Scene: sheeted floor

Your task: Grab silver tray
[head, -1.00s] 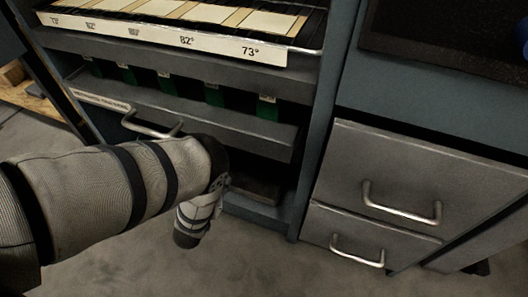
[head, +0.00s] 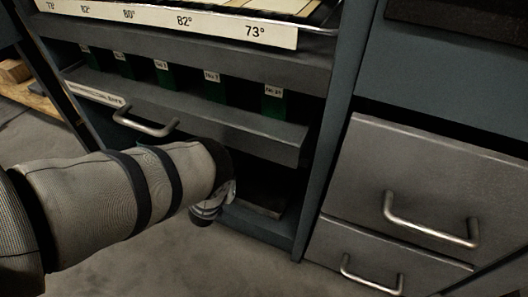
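No silver tray can be made out with certainty in the head view. A flat, dim, greyish surface (head: 262,197) lies in the dark lowest opening of the cabinet, and I cannot tell whether it is a tray. My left arm reaches in from the left, in a light sleeve with dark bands. Its far end is in front of the cabinet's lower part, with a small metallic part showing below. My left gripper's fingers are hidden or out of frame. My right gripper is not in view.
Above the opening is a pulled-out grey drawer (head: 240,125) with a metal handle (head: 145,124) and green labelled dividers. A shelf strip with degree labels (head: 180,20) is higher up. Grey drawers (head: 425,180) with handles stand right. Bare floor (head: 180,265) lies below.

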